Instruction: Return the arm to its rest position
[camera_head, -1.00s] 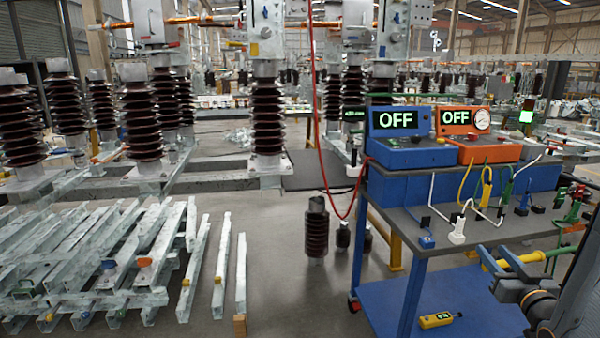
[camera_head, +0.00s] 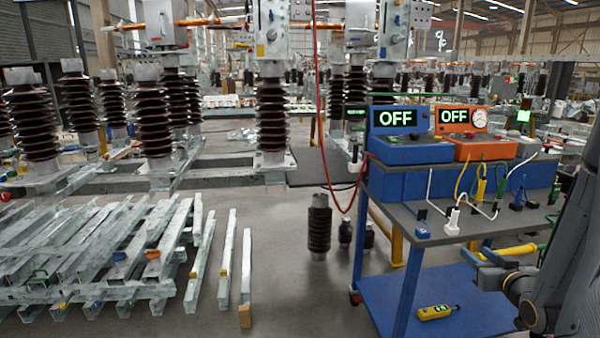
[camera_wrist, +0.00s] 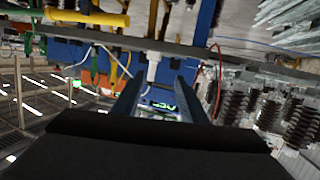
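My arm (camera_head: 570,270) is folded at the right edge of the head view, beside the blue cart. My gripper (camera_head: 478,257) points left in front of the cart's right side, below the grey top. In the wrist view its two fingers (camera_wrist: 157,95) stand apart, with nothing visibly held between them. A white plug (camera_wrist: 153,68) shows beyond the gap, in a tilted, roughly upside-down view. The same white plug (camera_head: 452,222) sits on the cart top in the head view.
The blue cart (camera_head: 400,300) carries a blue OFF unit (camera_head: 410,150) and an orange OFF unit (camera_head: 485,148). A yellow handle (camera_head: 515,250) is close to my gripper. A yellow remote (camera_head: 436,312) lies on the lower shelf.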

